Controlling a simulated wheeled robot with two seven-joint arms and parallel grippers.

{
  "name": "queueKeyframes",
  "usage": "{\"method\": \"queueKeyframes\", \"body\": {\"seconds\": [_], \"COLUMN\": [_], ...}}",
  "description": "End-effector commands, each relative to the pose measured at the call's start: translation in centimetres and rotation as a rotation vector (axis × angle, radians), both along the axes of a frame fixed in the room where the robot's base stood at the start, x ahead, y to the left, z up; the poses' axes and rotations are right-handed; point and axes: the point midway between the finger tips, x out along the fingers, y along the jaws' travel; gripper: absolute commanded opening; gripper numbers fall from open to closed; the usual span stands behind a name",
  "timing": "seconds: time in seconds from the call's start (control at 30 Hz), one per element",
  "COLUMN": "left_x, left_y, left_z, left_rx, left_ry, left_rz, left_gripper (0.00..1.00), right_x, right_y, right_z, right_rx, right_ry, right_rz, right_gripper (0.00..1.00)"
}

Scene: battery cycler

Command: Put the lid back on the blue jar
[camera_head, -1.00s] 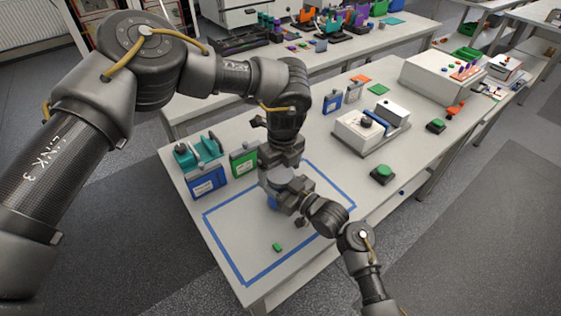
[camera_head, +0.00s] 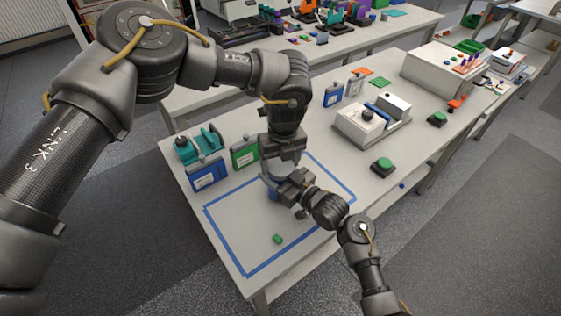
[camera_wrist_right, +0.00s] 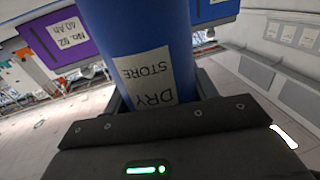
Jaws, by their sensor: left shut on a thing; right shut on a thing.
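The blue jar stands upright in the right wrist view, a tall blue cylinder (camera_wrist_right: 150,30) with a white "DRY STORE" label. My right gripper (camera_wrist_right: 155,100) is shut around its body. In the head view only a small blue part of the jar (camera_head: 273,194) shows behind my right gripper (camera_head: 283,187), inside the blue taped outline. My left gripper (camera_head: 279,163) is shut and points down just above the jar. A grey round shape (camera_head: 281,171) under its fingers looks like the lid. Whether it touches the jar's rim is hidden.
A small green block (camera_head: 278,239) lies in the taped area (camera_head: 246,273). Blue (camera_head: 208,176) and green (camera_head: 245,154) cases stand at the left. A white device (camera_head: 360,123) and a green button (camera_head: 383,166) are to the right. The front taped area is mostly clear.

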Motion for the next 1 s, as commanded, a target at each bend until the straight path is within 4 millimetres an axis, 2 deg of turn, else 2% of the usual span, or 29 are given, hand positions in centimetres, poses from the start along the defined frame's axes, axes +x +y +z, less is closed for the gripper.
{"method": "queueKeyframes", "body": {"seconds": [0.27, 0.3, 0.43, 0.77, 1.0], "left_x": [0.0, 0.0, 0.0, 0.0, -0.1], "left_y": [0.0, 0.0, 0.0, 0.0, -0.1], "left_z": [0.0, 0.0, 0.0, 0.2, 2.6], "left_rx": [0.002, 0.002, 0.002, 0.001, 0.001], "left_ry": [0.001, 0.001, 0.001, 0.001, -0.001], "left_rz": [-0.019, -0.019, -0.018, -0.017, -0.018], "left_gripper": [0.43, 0.74, 0.91, 0.92, 0.92], "right_x": [0.0, 0.0, 0.0, 0.0, 0.0], "right_y": [0.0, 0.0, 0.0, 0.0, 0.0], "right_z": [0.0, 0.0, 0.0, 0.1, 0.1], "right_rx": [0.001, 0.001, 0.001, 0.001, 0.0], "right_ry": [-0.001, -0.001, -0.001, -0.001, -0.001], "right_rz": [-0.001, -0.001, -0.001, -0.001, 0.0], "right_gripper": [0.0, 0.0, 0.0, 0.0, 0.0]}}
